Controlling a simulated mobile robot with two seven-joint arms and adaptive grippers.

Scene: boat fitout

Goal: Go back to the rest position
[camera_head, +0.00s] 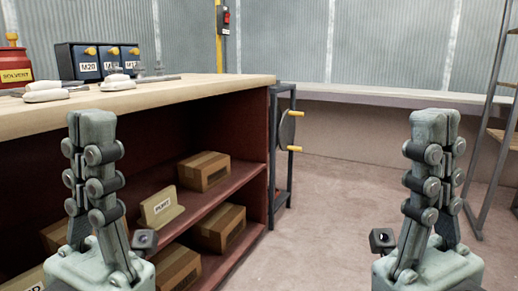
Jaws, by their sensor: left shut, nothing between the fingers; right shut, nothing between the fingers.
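My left gripper (92,122) is upright at the left of the head view, in front of the workbench. Its fingers are together with nothing between them. My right gripper (435,122) is upright at the right of the view, over the open floor side. Its fingers are also together and empty. Both stand at about the same height in the picture, well apart from each other.
A workbench (190,90) at left bears labelled drawers (97,61), a red solvent can (14,65) and hand tools. Its shelves hold cardboard boxes (204,171). A dark metal frame (284,150) stands at its end. A rack (490,130) stands at right. The middle floor (320,220) is clear.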

